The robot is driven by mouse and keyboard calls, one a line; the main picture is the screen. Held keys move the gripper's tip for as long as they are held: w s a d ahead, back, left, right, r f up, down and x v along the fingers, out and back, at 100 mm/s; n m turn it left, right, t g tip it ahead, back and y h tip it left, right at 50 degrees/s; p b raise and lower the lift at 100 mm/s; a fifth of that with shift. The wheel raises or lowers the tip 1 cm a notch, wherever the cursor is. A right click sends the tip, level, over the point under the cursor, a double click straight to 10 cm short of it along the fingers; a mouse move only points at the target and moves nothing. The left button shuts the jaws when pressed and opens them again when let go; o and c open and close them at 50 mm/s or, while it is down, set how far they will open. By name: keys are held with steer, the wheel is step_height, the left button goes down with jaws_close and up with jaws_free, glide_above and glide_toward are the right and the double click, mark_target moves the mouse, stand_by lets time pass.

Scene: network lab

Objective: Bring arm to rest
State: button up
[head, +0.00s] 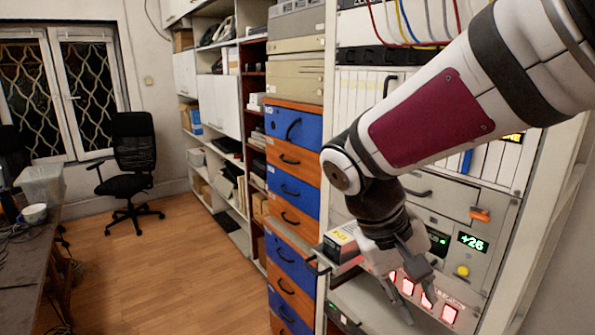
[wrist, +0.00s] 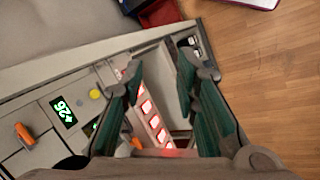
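My arm reaches in from the upper right of the head view, bent at the elbow, with my gripper (head: 418,308) pointing down in front of the equipment rack (head: 480,208). In the wrist view my gripper (wrist: 160,75) has its two green-padded fingers spread apart, with nothing held between them. A row of lit red-and-white buttons (wrist: 152,118) shows behind the gap between the fingers. In the head view the fingers partly hide these buttons (head: 449,314). I cannot tell how far the fingers are from the panel.
The rack panel has a green "+26" display (head: 472,242), a yellow button (head: 462,271) and an orange switch (head: 480,215). A labelled box (head: 342,243) sits close left of my gripper. Blue and orange drawers (head: 290,185) stand further left. The wooden floor (head: 170,265) is open.

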steer(key=s+d+r+m+t+y, duration=0.1)
steer(key=s+r+t+y, duration=0.4)
steer(key=s, duration=0.4)
steer(key=shift+s+d+r+m+t+b, duration=0.15)
steer(key=shift+s+d+m+t+b, duration=0.15)
steer(key=shift+s+d, duration=0.05)
